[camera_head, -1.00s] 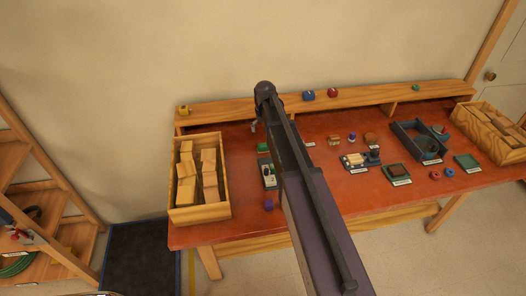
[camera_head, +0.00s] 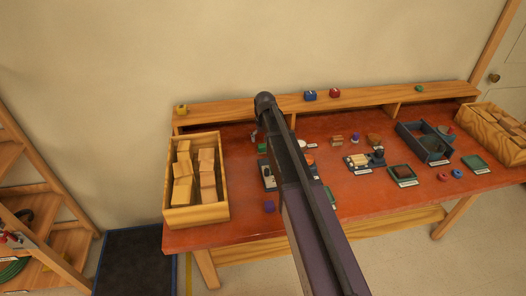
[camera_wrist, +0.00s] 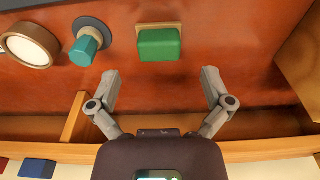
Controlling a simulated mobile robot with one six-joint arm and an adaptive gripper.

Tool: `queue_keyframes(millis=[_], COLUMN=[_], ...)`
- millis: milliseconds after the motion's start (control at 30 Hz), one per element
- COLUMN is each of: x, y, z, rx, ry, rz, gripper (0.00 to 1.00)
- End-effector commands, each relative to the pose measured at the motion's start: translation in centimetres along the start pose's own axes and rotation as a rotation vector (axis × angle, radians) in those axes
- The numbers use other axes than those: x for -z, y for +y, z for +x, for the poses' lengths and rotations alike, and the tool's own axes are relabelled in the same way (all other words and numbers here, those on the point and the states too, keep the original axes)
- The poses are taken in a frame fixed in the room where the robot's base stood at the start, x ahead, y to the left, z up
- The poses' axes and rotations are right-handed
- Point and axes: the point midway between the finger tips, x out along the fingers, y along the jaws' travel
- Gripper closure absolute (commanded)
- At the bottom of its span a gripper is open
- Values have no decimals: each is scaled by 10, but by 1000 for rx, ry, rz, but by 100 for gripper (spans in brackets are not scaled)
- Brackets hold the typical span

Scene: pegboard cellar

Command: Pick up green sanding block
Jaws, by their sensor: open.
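The green sanding block (camera_wrist: 160,44) lies on the red-brown bench top in the wrist view, with a thin tan layer showing along its edge. In the head view a small green block (camera_head: 262,147) that looks like it sits just left of my arm, near the back ledge. My gripper (camera_wrist: 161,82) is open and empty. Its two fingers are spread wider than the block, one on each side of it in the picture, and apart from it. In the head view my arm hides most of the gripper.
A teal knob on a grey disc (camera_wrist: 87,43) and a round white-faced piece (camera_wrist: 30,45) lie left of the block. A wooden back shelf (camera_wrist: 250,150) runs behind my gripper. A wooden crate of blocks (camera_head: 167,200) stands at the bench's left end.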

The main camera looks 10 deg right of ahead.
Motion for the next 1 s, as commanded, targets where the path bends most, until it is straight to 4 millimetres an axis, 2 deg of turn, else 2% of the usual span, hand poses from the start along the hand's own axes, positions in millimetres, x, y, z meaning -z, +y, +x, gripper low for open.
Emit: queue_keyframes(millis=[433,1000], x=[0,0], y=[1,2], z=[4,45], rx=[0,0], ry=[0,0], rz=[1,1], gripper=[0,0])
